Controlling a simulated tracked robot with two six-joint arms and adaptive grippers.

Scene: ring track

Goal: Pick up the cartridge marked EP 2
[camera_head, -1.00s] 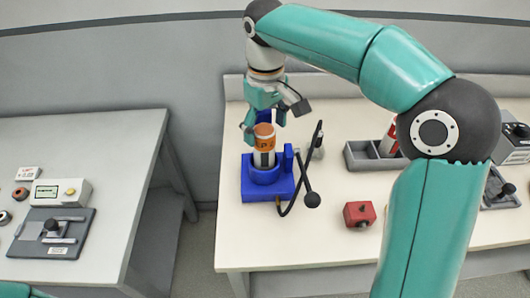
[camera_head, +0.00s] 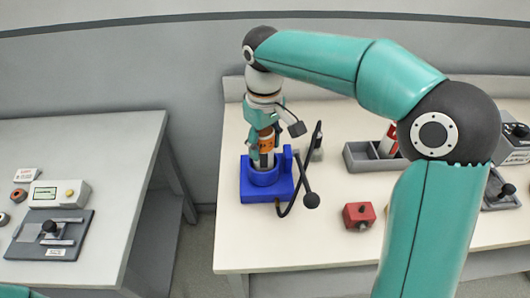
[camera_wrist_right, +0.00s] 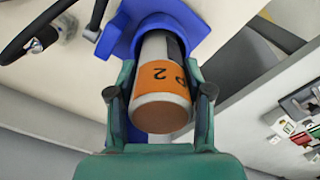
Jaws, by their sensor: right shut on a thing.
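The cartridge (camera_head: 266,143) is white with an orange band and stands upright in the round socket of a blue holder (camera_head: 255,190) on the right-hand table. In the right wrist view the cartridge (camera_wrist_right: 161,80) shows a "2" and part of a letter on its band. My right gripper (camera_head: 264,150) has come down over it from above, its fingers on either side of the band, shut on it. In the right wrist view both fingers of the gripper (camera_wrist_right: 160,98) flank the cartridge. The cartridge's lower end is hidden in the socket. My left gripper is out of view.
A red block (camera_head: 359,215) and a grey divided tray (camera_head: 360,163) with a red-and-white item lie further right. A left table (camera_head: 90,135) carries a device with a display.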

